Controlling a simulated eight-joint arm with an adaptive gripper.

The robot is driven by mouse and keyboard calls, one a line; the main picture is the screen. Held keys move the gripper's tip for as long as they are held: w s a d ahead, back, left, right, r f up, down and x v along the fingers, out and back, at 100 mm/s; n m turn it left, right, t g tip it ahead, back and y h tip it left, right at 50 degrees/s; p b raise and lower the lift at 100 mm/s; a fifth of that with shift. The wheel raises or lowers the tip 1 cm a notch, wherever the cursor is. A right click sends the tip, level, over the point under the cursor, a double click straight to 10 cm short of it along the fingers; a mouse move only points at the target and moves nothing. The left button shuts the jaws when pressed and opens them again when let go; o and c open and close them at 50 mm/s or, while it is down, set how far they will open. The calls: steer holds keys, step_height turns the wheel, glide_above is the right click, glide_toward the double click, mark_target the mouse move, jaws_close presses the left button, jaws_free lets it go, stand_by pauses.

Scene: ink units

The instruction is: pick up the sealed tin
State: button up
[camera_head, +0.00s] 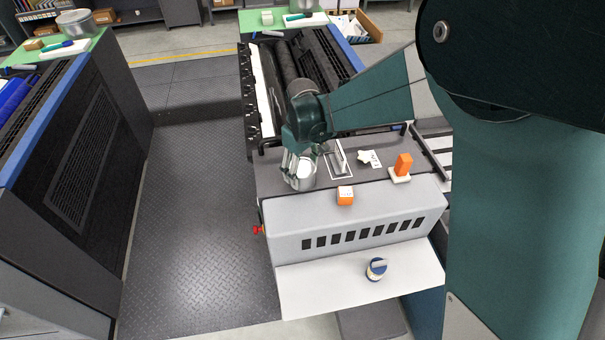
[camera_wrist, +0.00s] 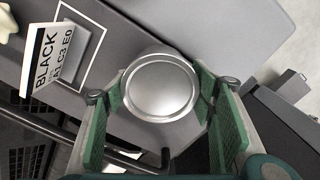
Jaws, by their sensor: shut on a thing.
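The sealed tin (camera_wrist: 162,88) is a round silver can with a flat metal lid. In the wrist view it sits between the green-padded fingers of my gripper (camera_wrist: 160,108), which touch it on both sides. In the head view the tin (camera_head: 302,178) is at the left end of the machine's dark top, with my gripper (camera_head: 298,160) around it from above. My gripper is shut on the tin. Whether the tin's base is clear of the surface I cannot tell.
A printed card reading BLACK (camera_wrist: 47,62) stands beside the tin in a white outline. An orange block (camera_head: 345,195), an orange piece on a white base (camera_head: 401,168) and a pale knob-like object (camera_head: 364,156) are on the ledge. A blue-and-white item (camera_head: 376,269) lies on the lower shelf.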

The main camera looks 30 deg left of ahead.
mark_target(303, 167)
steer(key=shift+r, duration=0.1)
steer(key=shift+r+b, duration=0.35)
steer(key=shift+r, duration=4.55)
